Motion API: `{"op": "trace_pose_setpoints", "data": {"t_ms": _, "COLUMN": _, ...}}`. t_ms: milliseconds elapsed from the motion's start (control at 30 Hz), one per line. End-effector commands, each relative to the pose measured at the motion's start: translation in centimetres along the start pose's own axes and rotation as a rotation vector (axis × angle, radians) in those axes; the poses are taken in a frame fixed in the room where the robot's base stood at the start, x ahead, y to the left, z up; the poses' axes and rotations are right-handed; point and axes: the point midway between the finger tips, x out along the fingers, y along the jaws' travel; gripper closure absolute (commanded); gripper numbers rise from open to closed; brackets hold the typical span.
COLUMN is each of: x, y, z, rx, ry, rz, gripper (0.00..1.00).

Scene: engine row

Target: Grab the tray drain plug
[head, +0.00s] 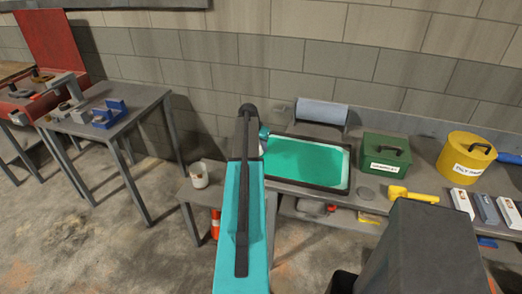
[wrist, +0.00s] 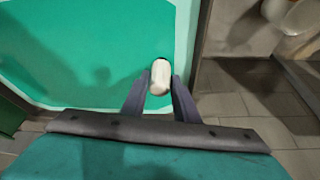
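The tray is shallow, with a dark rim (head: 349,172) and a bright green inside, and lies on the bench in the head view. Its green surface (wrist: 85,50) fills the upper left of the wrist view. The drain plug (wrist: 160,77) is a small whitish rounded cylinder near the tray's right edge in the wrist view. My gripper (wrist: 161,78) has its two dark fingers on either side of the plug, with what look like narrow gaps. The plug and my fingers are hidden behind my arm in the head view.
Right of the tray stand a green box (head: 386,150), a yellow canister (head: 466,158) and a yellow tool (head: 410,195). A blue-grey roll (head: 322,112) lies behind the tray. A white cup (head: 198,175) stands on a low shelf left of my arm. Another table (head: 110,125) stands at left.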

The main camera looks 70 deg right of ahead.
Motion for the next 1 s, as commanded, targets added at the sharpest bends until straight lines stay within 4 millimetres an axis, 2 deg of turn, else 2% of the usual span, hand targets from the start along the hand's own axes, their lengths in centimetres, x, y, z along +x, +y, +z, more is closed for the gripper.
{"op": "trace_pose_setpoints", "data": {"t_ms": 33, "x": 0.0, "y": 0.0, "z": 0.0, "rx": 0.000, "ry": 0.000, "rz": 0.000, "gripper": 0.82}}
{"op": "trace_pose_setpoints", "data": {"t_ms": 133, "x": 0.0, "y": 0.0, "z": 0.0, "rx": 0.000, "ry": 0.000, "rz": 0.000, "gripper": 0.98}}
{"op": "trace_pose_setpoints", "data": {"t_ms": 633, "x": -0.7, "y": 0.0, "z": -0.3, "rx": 0.000, "ry": 0.001, "rz": -0.001, "gripper": 0.98}}
{"op": "trace_pose_setpoints", "data": {"t_ms": 1000, "x": -4.3, "y": 0.0, "z": -1.9, "rx": 0.001, "ry": 0.003, "rz": -0.001, "gripper": 0.98}}
